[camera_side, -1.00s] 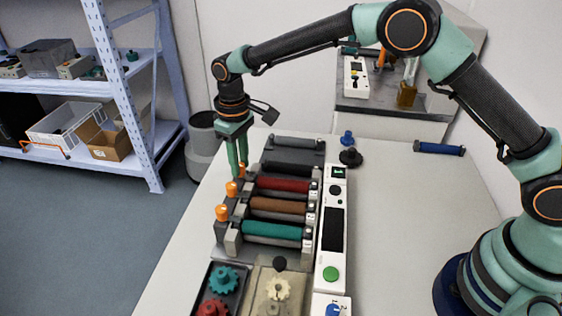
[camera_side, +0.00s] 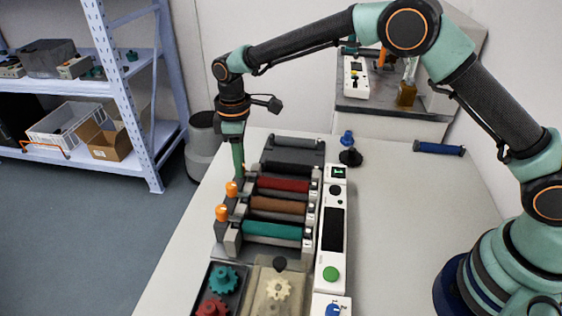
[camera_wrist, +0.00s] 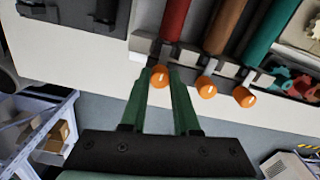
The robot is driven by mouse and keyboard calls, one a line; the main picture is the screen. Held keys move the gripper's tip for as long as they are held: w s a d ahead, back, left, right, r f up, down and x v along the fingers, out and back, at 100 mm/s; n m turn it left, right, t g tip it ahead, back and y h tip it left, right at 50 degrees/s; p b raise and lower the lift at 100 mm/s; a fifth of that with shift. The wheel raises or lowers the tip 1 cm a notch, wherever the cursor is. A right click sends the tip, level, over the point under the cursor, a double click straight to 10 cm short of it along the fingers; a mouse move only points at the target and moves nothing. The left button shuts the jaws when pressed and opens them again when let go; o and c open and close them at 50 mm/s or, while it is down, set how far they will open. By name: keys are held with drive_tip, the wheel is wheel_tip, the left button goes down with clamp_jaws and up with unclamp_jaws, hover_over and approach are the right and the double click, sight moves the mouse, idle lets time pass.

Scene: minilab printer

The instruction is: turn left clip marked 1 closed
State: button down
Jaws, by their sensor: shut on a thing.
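The roller unit carries a row of orange clip knobs along its left side. In the wrist view, my gripper (camera_wrist: 160,80) has its two green fingers on either side of the end orange knob (camera_wrist: 159,77), nearest the red roller (camera_wrist: 175,20), and is shut on it. In the side view, my gripper (camera_side: 239,174) points down at the far end of the row and hides that knob. The middle knob (camera_side: 231,188) and the near knob (camera_side: 221,212) stand free. I cannot read a number at the held clip.
Brown (camera_side: 278,205) and teal (camera_side: 272,230) rollers lie nearer than the red one. A white control panel (camera_side: 332,230) runs along their right side. Gears in a black tray (camera_side: 208,292) are at the front.

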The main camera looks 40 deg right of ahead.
drive_tip(key=shift+w+a+r, duration=0.1)
drive_tip(key=shift+r, duration=0.1)
drive_tip(key=c, duration=0.7)
unclamp_jaws()
drive_tip(key=shift+o, duration=0.2)
drive_tip(key=shift+f, duration=0.1)
wheel_tip(320, 180, up, 12)
